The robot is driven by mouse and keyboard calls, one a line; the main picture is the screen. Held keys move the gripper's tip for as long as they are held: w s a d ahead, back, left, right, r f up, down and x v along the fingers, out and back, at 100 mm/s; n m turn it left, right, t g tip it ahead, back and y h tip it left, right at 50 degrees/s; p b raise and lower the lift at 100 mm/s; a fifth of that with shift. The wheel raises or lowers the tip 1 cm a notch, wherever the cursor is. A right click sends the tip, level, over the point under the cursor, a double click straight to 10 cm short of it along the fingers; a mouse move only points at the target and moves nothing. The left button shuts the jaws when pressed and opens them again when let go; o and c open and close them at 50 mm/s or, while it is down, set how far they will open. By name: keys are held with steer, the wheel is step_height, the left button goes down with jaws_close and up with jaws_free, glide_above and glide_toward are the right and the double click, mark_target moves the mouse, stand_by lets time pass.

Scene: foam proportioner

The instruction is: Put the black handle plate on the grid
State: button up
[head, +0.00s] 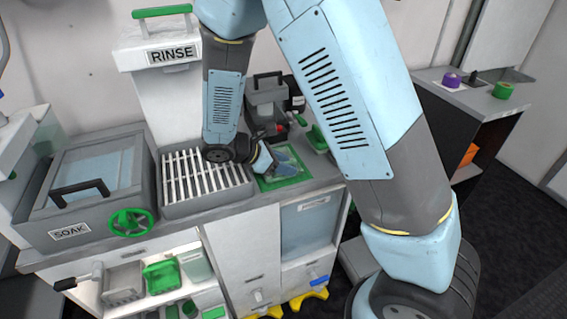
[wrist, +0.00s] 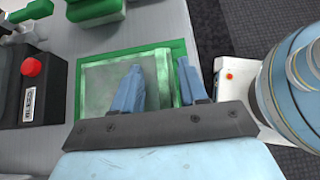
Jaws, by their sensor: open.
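Several parts have black handles, and I cannot tell for certain which is the black handle plate. One black handle (head: 80,191) is on the lid of the SOAK box. Another grey part with a black handle (head: 268,88) stands at the back of the counter. The grid (head: 178,190) of pale slats lies bare right of the SOAK box. My gripper (head: 284,160) is right of the grid, over a green-framed pad (head: 275,183).
The RINSE tank (head: 155,85) with a green handle stands behind the grid. A green handwheel (head: 130,222) sticks out at the front. A black box with a red button (wrist: 30,88) is left of the pad. Shelves below hold a green-handled part (head: 162,277).

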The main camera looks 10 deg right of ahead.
jaws_close()
stand_by(0.3)
stand_by(0.3)
